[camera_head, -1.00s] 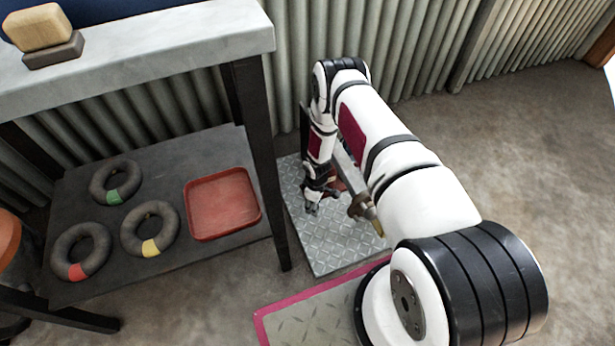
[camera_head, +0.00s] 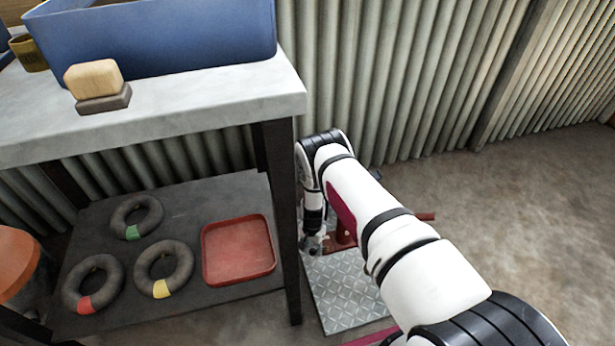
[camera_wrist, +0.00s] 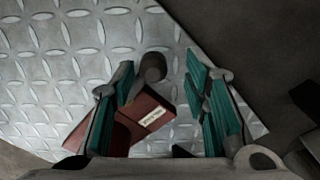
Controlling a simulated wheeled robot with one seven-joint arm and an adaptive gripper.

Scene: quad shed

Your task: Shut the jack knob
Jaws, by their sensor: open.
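The red jack (camera_head: 346,232) stands on the diamond-plate sheet, largely hidden behind my arm in the head view. In the wrist view its dark red body (camera_wrist: 145,120) with a pale label lies below and partly between the fingers. A dark grey rounded part (camera_wrist: 152,68), which may be the knob, stands between the fingertips, closer to the left finger. I cannot tell whether it is touched or how far it is turned. My gripper (camera_wrist: 160,85) is open with teal finger pads; it also shows small beside the jack in the head view (camera_head: 314,244).
The diamond-plate sheet (camera_head: 345,295) lies on the floor right of the bench leg (camera_head: 281,220). The lower shelf holds a red tray (camera_head: 238,250) and several grey rings. A corrugated wall (camera_head: 400,80) stands behind. The floor at right (camera_head: 530,220) is clear.

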